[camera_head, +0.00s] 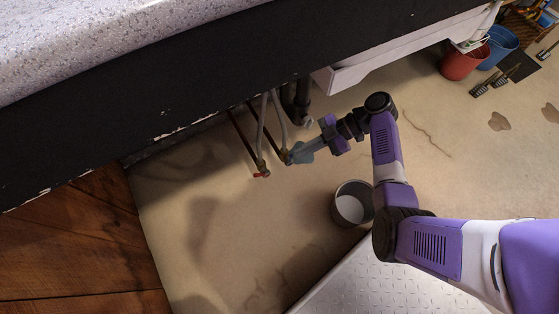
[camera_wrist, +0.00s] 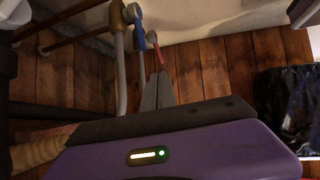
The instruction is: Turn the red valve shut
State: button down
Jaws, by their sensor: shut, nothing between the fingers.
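The red valve (camera_head: 262,174) is a small red lever at the lower end of a pipe under the counter in the head view. In the wrist view its red handle (camera_wrist: 158,52) shows just beyond my fingertips. A blue handle (camera_wrist: 151,38) sits close to its left on a neighbouring pipe. My gripper (camera_head: 292,156) reaches in from the right under the counter, beside the second pipe and right of the red valve. In the wrist view my gripper (camera_wrist: 158,76) has its grey fingers together and empty. I cannot tell whether the fingertips touch either handle.
The dark-sided counter (camera_head: 200,90) overhangs the pipes. A metal bucket (camera_head: 340,212) stands on the floor near my arm. A red bucket (camera_head: 461,66) and a blue bucket (camera_head: 499,44) stand at the upper right. The stained floor left of the metal bucket is clear.

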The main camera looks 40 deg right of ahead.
aim_at(258, 176)
jog(key=b+x, duration=0.4)
jog(key=x, duration=0.9)
jog(key=shift+a+f, duration=0.2)
jog(key=shift+f, duration=0.1)
jog(key=shift+a, duration=0.1)
jog(key=shift+w+a+r+h+p, duration=0.1)
jog(key=shift+a+r+h+p, duration=0.25)
jog(key=shift+h+p, duration=0.45)
jog(key=shift+a+f+g+h+p, duration=0.2)
jog(key=shift+a+g+h+p, duration=0.2)
jog(key=shift+a+h+p, duration=0.15)
jog(key=shift+w+a+f, duration=0.1)
jog(key=shift+w+f, duration=0.05)
jog(key=shift+f, duration=0.15)
jog(key=shift+w+a+f, duration=0.1)
jog(key=shift+a+f, duration=0.1)
jog(key=shift+a, duration=0.2)
jog(key=shift+r, duration=0.1)
